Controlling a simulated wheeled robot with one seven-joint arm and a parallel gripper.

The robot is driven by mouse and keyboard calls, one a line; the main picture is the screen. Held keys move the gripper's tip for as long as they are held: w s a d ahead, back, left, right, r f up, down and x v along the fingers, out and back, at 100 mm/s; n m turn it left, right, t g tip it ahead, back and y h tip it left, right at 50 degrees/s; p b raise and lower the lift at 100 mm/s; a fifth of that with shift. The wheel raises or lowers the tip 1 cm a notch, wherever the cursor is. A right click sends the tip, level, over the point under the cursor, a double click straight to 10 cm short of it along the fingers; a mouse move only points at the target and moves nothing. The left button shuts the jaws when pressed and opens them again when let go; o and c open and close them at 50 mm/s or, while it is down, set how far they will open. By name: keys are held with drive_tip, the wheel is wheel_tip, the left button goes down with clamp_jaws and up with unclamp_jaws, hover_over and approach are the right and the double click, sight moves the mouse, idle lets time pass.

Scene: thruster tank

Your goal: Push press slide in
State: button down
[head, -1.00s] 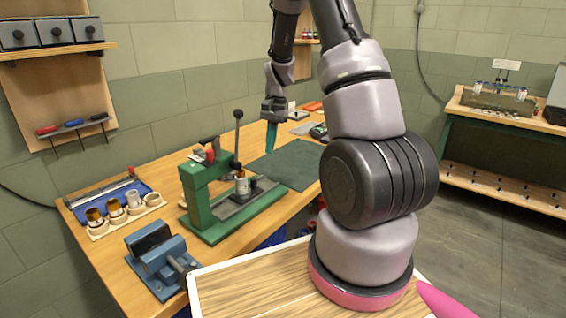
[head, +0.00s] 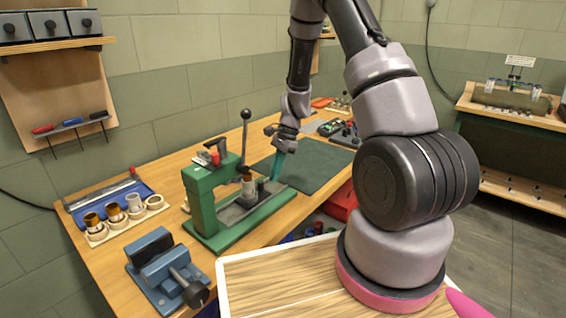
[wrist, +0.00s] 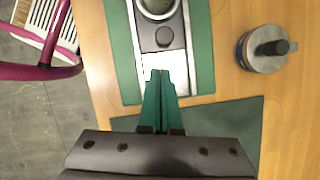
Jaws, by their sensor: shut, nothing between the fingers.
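The green press (head: 205,200) stands on the workbench with a lever on it. Its grey slide (head: 230,213) lies along the base, with a pale cup (head: 249,187) on it. In the wrist view the slide (wrist: 147,40) runs toward me, with a round dark knob (wrist: 164,37) near its close end and the cup's ring (wrist: 158,6) at the top edge. My gripper (head: 275,178) points down with teal fingers at the slide's mat-side end. In the wrist view the shut, empty fingertips (wrist: 160,74) are at that end; I cannot tell whether they touch.
A dark green mat (head: 315,163) lies behind the gripper. A round metal piece with a dark knob (wrist: 268,48) stands beside the press base.

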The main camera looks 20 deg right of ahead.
sight(247, 197)
drive_tip(key=shift+s+a, duration=0.2)
drive_tip(key=shift+a, duration=0.3)
drive_tip(key=shift+s+a, duration=0.2)
drive_tip(key=shift+a, duration=0.3)
drive_tip(key=shift+s+a, duration=0.2)
drive_tip(key=shift+a, duration=0.1)
drive_tip(key=s+a, duration=0.1)
drive_tip(key=a, duration=0.1)
drive_tip(key=s+a, duration=0.3)
drive_tip(key=a, duration=0.1)
drive_tip(key=shift+s+a, duration=0.25)
drive_tip(key=shift+a, duration=0.05)
